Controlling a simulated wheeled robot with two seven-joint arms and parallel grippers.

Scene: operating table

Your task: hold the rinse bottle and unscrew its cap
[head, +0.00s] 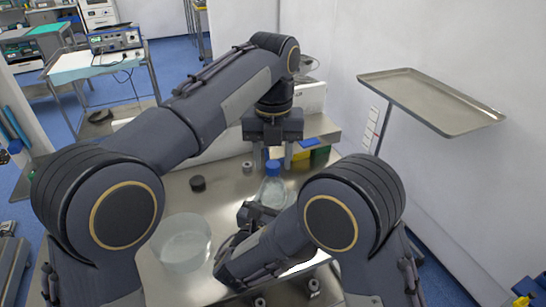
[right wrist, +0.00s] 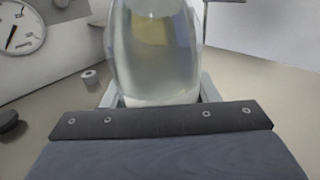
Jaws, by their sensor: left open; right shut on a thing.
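The rinse bottle (head: 272,192) is clear, with a blue cap (head: 273,168), and stands upright near the middle of the metal table. My right gripper (head: 262,212) is shut on the bottle's body from the near side. In the right wrist view the bottle body (right wrist: 155,50) fills the space between the two pale fingers; its cap is out of that view. My left gripper (head: 275,157) points down over the cap, open, with its fingertips just above or around the cap's top. I cannot tell whether they touch it.
A large clear bowl (head: 183,243) stands at the left on the table (head: 225,195). A black disc (head: 198,184) and a small metal piece (head: 247,167) lie behind it. Coloured boxes (head: 318,152) sit at the back. A tray on a stand (head: 430,100) is at the right.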

